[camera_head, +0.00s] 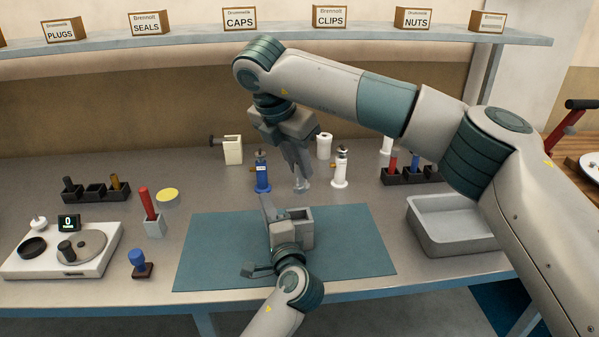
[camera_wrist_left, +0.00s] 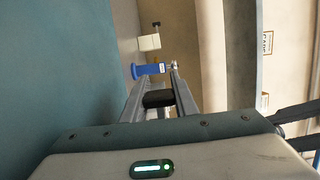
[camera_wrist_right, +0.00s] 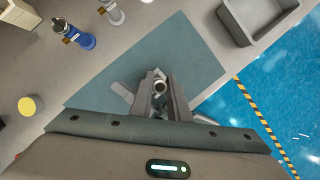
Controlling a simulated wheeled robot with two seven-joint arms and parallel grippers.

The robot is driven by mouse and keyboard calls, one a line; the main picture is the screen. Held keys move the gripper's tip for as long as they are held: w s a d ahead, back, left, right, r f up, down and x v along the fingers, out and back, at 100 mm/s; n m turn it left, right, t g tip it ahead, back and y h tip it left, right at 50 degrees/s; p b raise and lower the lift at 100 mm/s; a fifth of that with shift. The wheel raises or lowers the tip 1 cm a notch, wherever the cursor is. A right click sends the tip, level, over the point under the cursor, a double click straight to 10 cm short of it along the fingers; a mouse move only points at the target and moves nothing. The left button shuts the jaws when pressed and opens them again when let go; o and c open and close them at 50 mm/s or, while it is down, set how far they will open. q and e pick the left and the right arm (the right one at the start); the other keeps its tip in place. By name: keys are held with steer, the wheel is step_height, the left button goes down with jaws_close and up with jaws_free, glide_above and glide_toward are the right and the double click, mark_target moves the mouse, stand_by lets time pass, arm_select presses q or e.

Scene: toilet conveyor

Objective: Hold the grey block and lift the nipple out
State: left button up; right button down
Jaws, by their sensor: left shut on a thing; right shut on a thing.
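The grey block (camera_head: 307,231), a box shape with an open top, is over the blue-green mat in the head view. My left gripper (camera_head: 283,220) comes up from the bottom and is shut on it. In the left wrist view a dark piece (camera_wrist_left: 158,98) shows between the fingers. My right gripper (camera_head: 301,172) points down from above and is shut on the small pale nipple (camera_head: 303,186). In the head view the nipple appears above the block's top, with a gap between them. In the right wrist view the nipple (camera_wrist_right: 160,87) shows as a round ring between the fingertips.
The mat (camera_head: 350,250) has free room right of the block. A grey tray (camera_head: 450,240) stands at right. A blue bottle (camera_head: 262,175) and a white bottle (camera_head: 340,170) stand behind. A scale (camera_head: 60,255), red-handled tool (camera_head: 147,203) and blue stamp (camera_head: 138,260) are at left.

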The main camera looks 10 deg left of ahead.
arm_select(q)
steer(key=shift+f, duration=0.1)
steer(key=o, duration=1)
steer(key=shift+c, duration=0.2)
steer(key=v, duration=1.2)
